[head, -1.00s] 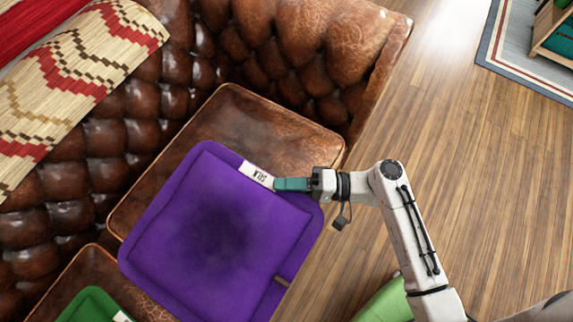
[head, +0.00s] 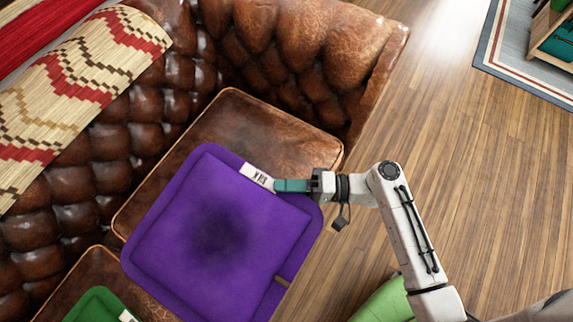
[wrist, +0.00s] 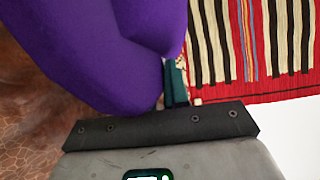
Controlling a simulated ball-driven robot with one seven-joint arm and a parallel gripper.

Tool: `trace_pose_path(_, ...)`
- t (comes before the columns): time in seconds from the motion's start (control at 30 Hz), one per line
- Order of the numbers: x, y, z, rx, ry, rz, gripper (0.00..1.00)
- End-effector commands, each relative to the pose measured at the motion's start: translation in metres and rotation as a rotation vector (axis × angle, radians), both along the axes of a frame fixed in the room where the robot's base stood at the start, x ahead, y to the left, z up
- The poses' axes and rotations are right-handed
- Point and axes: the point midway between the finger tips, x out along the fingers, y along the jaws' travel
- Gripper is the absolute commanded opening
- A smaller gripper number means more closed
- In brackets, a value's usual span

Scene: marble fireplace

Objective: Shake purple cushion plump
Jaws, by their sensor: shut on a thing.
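The purple cushion (head: 222,225) is square with a dark patch in its middle and a white tag with dark lettering (head: 257,176) on its upper right edge. It is over the brown leather sofa seat; I cannot tell whether it touches the seat. My gripper (head: 280,185), with teal fingers, is shut at the tag on that edge. In the wrist view the purple cushion (wrist: 105,50) bulges close along the left side of the teal fingers (wrist: 175,82). The fingertips are partly hidden by the cushion there.
The tufted leather sofa (head: 300,45) has a zigzag woven throw (head: 75,95) over its back. A green cushion (head: 95,306) lies at the lower left. A green rounded thing (head: 385,302) is near my arm. Wooden floor (head: 450,130) is clear at right, before a bordered rug (head: 510,55).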

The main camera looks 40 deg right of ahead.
Motion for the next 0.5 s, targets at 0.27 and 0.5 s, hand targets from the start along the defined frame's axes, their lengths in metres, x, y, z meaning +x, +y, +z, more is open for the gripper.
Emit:
trace_pose_path(0.27,0.000,0.000,-0.004,0.003,-0.003,0.001,0.00)
trace_pose_path(0.5,0.000,0.001,0.034,0.004,-0.002,0.001,0.00)
